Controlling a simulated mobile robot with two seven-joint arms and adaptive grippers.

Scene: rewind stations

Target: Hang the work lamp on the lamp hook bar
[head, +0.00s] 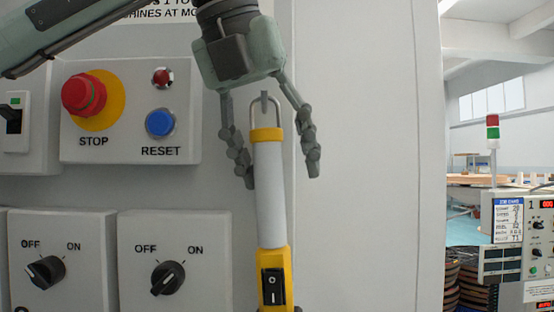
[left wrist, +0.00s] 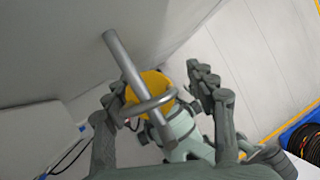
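The work lamp (head: 270,195), a pale tube with a yellow collar and a yellow switch housing, is upright against the grey panel in the head view. Its wire loop is at the top. The lamp hook bar (head: 264,101) shows inside the loop; in the left wrist view the bar (left wrist: 122,58) is a grey rod, and the loop (left wrist: 150,107) crosses over it near its outer end. My left gripper (head: 279,174) is open above the lamp, its fingers apart on both sides of the loop and collar. Pale green parts of mine show below the collar in the left wrist view; my right fingers cannot be made out.
A box with a red stop button (head: 84,95) and a blue reset button (head: 160,123) is left of the lamp. Two rotary switch boxes (head: 175,230) are below it. The panel right of the lamp is bare. A control unit (head: 530,235) stands farther right.

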